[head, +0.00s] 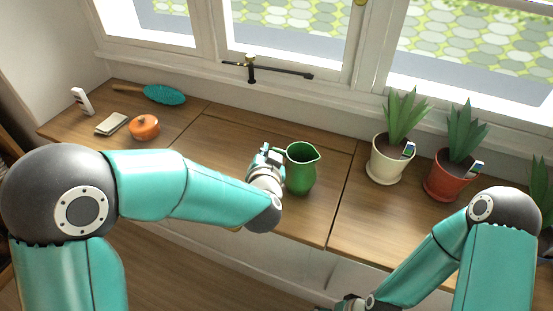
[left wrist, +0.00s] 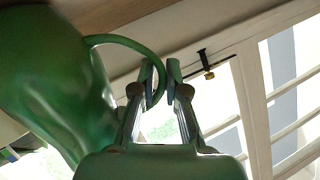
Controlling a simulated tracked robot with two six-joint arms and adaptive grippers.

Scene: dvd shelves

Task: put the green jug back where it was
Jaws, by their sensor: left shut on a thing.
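The green jug (head: 302,172) is upright over the middle of the wooden sill top, its spout to the right. I cannot tell whether its base touches the wood. My left gripper (head: 274,153) is at the jug's left side, shut on its handle. In the left wrist view the jug (left wrist: 50,80) fills the left side, and its curved handle (left wrist: 125,43) runs between the fingertips of my left gripper (left wrist: 160,72). My right gripper (head: 343,304) shows only in part at the bottom edge; its fingers are cut off.
The wooden top (head: 225,150) is bare around the jug. A white-potted plant (head: 390,160) and a red-potted plant (head: 449,178) stand to the right. An orange lidded pot (head: 144,127), a teal brush (head: 165,95) and a notepad (head: 112,123) lie left. Windows rise behind.

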